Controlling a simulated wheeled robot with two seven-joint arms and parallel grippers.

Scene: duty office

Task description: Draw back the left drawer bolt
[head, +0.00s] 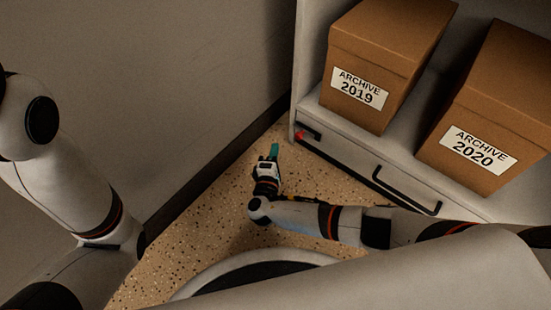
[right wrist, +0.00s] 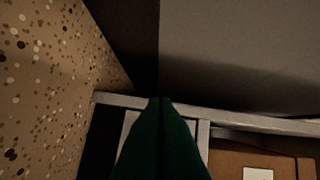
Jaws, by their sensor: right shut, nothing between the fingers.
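The left drawer bolt (head: 312,131) is a small dark fitting with a red part at its left end. It sits at the upper left of the pale drawer front (head: 345,156), near the cabinet's left edge. My right gripper (head: 274,150) is shut and empty, its teal fingertips a little to the left of the bolt and apart from it in the picture. In the right wrist view the shut fingers (right wrist: 160,135) point toward the cabinet edge; I cannot make out the bolt there. My left arm shows at the left, but its gripper is out of view.
A black bar handle (head: 405,192) is on the drawer front. Boxes marked ARCHIVE 2019 (head: 377,65) and ARCHIVE 2020 (head: 490,115) stand on the shelf above. A grey wall (head: 190,80) is at the left, with speckled floor (head: 190,235) between it and the cabinet.

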